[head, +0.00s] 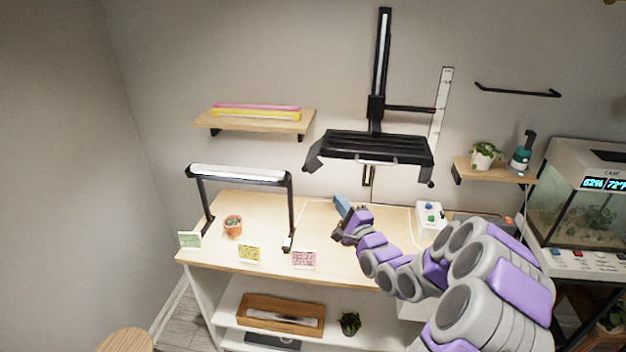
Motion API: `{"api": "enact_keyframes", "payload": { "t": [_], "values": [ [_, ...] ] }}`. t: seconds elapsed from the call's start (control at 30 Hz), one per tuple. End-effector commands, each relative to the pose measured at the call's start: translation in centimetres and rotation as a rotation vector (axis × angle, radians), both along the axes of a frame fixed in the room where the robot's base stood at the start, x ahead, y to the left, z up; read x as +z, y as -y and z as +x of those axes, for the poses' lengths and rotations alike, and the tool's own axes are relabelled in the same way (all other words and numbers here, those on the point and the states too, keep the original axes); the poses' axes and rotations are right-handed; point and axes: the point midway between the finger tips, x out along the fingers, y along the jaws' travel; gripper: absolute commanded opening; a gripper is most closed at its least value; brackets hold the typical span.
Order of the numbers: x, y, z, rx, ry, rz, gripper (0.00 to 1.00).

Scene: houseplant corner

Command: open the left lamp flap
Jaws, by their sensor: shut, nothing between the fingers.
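A black lamp hood (375,147) hangs from a vertical black rail on the wall, above the table. At its left end a black flap (315,153) slants down and outward; I cannot tell how far it is open. A similar black piece (429,172) hangs at the right end. My gripper (341,232) is shut and empty, low over the table, below the hood and apart from the left flap. My purple and grey arm reaches in from the lower right and hides part of the table.
A blue item (342,205) is just behind my gripper. Cards line the front edge. A terrarium (575,205) stands right.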

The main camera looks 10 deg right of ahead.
Motion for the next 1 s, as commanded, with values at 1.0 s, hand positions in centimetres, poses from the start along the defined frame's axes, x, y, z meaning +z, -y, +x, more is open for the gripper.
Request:
{"api": "enact_keyframes", "payload": {
  "t": [1.0],
  "values": [
    [2.7,-6.0,9.9,-0.001,-0.002,-0.005,0.00]
  ]
}}
